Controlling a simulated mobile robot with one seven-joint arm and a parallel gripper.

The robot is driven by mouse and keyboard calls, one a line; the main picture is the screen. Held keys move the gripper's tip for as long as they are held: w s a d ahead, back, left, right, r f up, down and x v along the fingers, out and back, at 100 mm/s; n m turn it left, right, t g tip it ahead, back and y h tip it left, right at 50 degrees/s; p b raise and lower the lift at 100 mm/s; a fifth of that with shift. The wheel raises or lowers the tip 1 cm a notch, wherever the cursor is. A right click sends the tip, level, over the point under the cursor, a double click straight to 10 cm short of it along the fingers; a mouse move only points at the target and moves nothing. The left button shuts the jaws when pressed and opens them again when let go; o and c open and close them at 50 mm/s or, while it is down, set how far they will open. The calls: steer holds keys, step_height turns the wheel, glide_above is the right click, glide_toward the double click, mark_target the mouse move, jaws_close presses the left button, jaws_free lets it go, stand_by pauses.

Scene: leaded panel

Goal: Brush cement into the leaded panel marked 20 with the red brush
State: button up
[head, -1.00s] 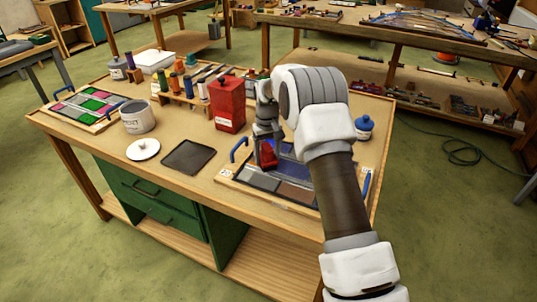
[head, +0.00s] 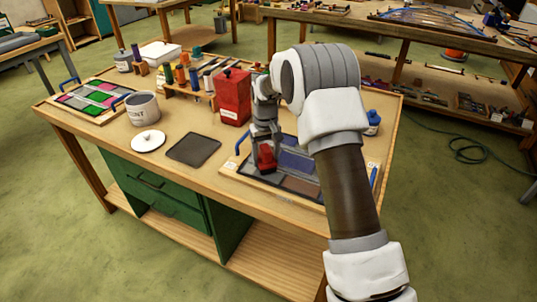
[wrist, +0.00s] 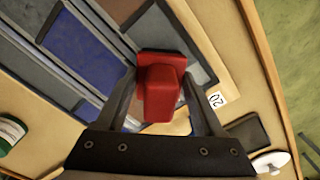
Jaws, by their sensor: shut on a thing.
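My gripper (head: 264,146) is shut on the red brush (head: 266,158), which is over the left part of the leaded panel (head: 296,160). In the wrist view the red brush (wrist: 160,88) sits between the two fingers, over grey panes next to a blue pane. The brush's underside is hidden, so I cannot tell whether it touches the glass. The panel lies in a wooden tray whose label reads 20 (wrist: 217,100). My arm covers the panel's right part in the head view. A cement tin (head: 142,108) stands open at the left of the table.
A white round lid (head: 148,141) and a dark tray (head: 193,149) lie left of the panel. A red canister (head: 233,97) stands behind it. Another panel with pink and green panes (head: 92,98) is at the far left. A blue-lidded jar (head: 373,122) stands right of my arm.

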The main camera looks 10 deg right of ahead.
mark_target(260, 167)
steer(key=shift+s+a, duration=0.2)
steer(key=shift+s, duration=0.2)
steer(key=shift+s+a+b, duration=0.15)
steer(key=shift+s+a, duration=0.3)
steer(key=shift+s, duration=0.2)
steer(key=shift+s+a+b, duration=0.15)
steer(key=shift+s+a, duration=0.25)
steer(key=shift+s, duration=0.2)
steer(key=shift+a, duration=0.1)
steer(key=shift+w+a+p, duration=0.3)
steer(key=shift+w+a, duration=0.45)
steer(key=shift+a, duration=0.2)
steer(key=shift+a, duration=0.1)
steer(key=shift+w+a, duration=0.7)
steer(key=shift+a, duration=0.2)
